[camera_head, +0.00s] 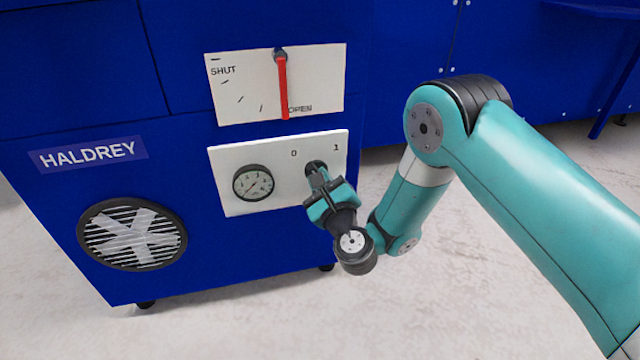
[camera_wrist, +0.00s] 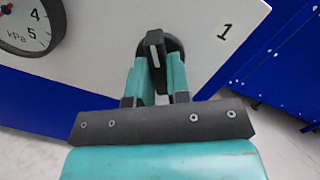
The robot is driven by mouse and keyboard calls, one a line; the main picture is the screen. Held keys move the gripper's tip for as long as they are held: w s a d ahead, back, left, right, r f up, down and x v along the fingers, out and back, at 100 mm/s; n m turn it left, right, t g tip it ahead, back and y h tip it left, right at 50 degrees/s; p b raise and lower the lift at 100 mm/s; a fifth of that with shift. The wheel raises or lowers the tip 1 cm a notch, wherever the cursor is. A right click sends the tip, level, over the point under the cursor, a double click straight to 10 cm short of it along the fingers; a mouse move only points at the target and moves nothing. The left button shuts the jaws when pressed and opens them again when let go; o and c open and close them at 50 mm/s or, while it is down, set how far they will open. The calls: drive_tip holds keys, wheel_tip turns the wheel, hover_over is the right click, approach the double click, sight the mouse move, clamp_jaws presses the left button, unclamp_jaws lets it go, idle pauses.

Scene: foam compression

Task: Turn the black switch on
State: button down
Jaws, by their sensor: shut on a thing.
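The black switch (camera_head: 314,166) is a round knob on the white panel (camera_head: 228,205) of the blue machine, between the marks 0 and 1. In the wrist view the black switch (camera_wrist: 155,42) shows a raised grip bar with a pale pointer line. The line points nearly straight up in that view. My gripper (camera_head: 319,178) reaches the panel from the lower right and is shut on the switch. In the wrist view my gripper (camera_wrist: 158,70) has one teal finger on each side of the grip bar. The fingers hide the lower part of the switch.
A pressure gauge (camera_head: 253,183) sits left of the switch. Above is a plate (camera_head: 235,100) marked SHUT and OPEN, with a red lever (camera_head: 283,90) pointing down by OPEN. A taped round vent (camera_head: 132,235) is at lower left. The floor (camera_head: 300,320) in front is clear.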

drive_tip(key=m+h+p, duration=0.1)
drive_tip(key=m, duration=0.5)
drive_tip(key=m+h, duration=0.1)
drive_tip(key=m, duration=0.6)
drive_tip(key=shift+a+t+h+p, duration=0.2)
drive_tip(key=shift+t+h+p, duration=0.1)
drive_tip(key=shift+t+p, duration=0.1)
